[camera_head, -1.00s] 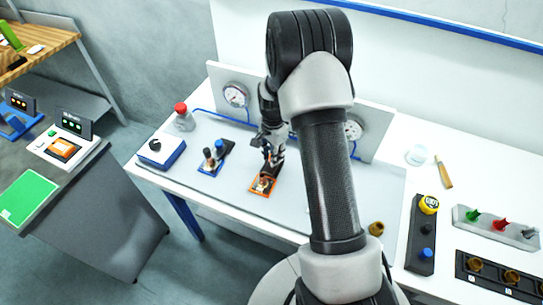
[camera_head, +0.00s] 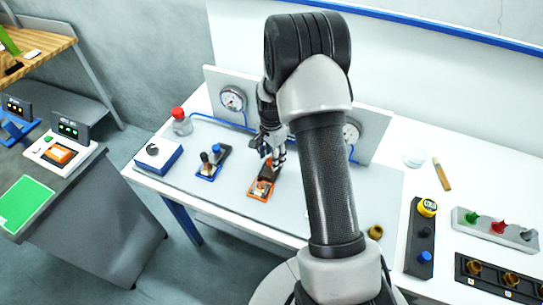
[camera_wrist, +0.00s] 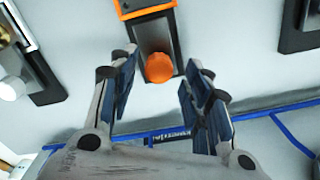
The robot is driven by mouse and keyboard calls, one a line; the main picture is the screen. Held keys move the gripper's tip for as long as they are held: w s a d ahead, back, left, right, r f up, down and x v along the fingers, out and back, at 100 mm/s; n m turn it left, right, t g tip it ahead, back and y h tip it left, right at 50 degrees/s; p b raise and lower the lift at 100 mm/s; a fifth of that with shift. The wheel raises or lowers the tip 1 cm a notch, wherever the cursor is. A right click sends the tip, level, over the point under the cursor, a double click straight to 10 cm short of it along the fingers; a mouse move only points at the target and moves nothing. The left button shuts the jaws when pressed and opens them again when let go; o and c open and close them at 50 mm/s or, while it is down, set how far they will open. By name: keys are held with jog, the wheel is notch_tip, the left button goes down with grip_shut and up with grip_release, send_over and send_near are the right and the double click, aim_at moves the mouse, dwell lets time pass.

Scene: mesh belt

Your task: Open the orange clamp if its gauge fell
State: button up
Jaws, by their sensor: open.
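The orange clamp (camera_head: 261,190) sits on the grey panel of the white bench, with an orange base and a dark bar. In the wrist view its round orange knob (camera_wrist: 159,68) shows at the end of a dark arm. My gripper (camera_head: 276,160) is just behind and above the clamp. In the wrist view my gripper (camera_wrist: 161,72) is open, one finger on each side of the knob, with gaps to both. Two round gauges stand on the back board: a left one (camera_head: 232,99) and a right one (camera_head: 350,134), partly hidden by my arm. Their readings are too small to tell.
A blue clamp (camera_head: 212,163) stands left of the orange one. A white-and-blue box with a black knob (camera_head: 153,152) and a red-capped bottle (camera_head: 181,121) stand farther left. Blue tubing (camera_head: 228,125) runs along the back. Button and switch blocks (camera_head: 495,228) stand at right.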

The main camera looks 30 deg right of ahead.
notch_tip(320, 180, up, 12)
jog(key=shift+f, duration=0.2)
dwell(0.4)
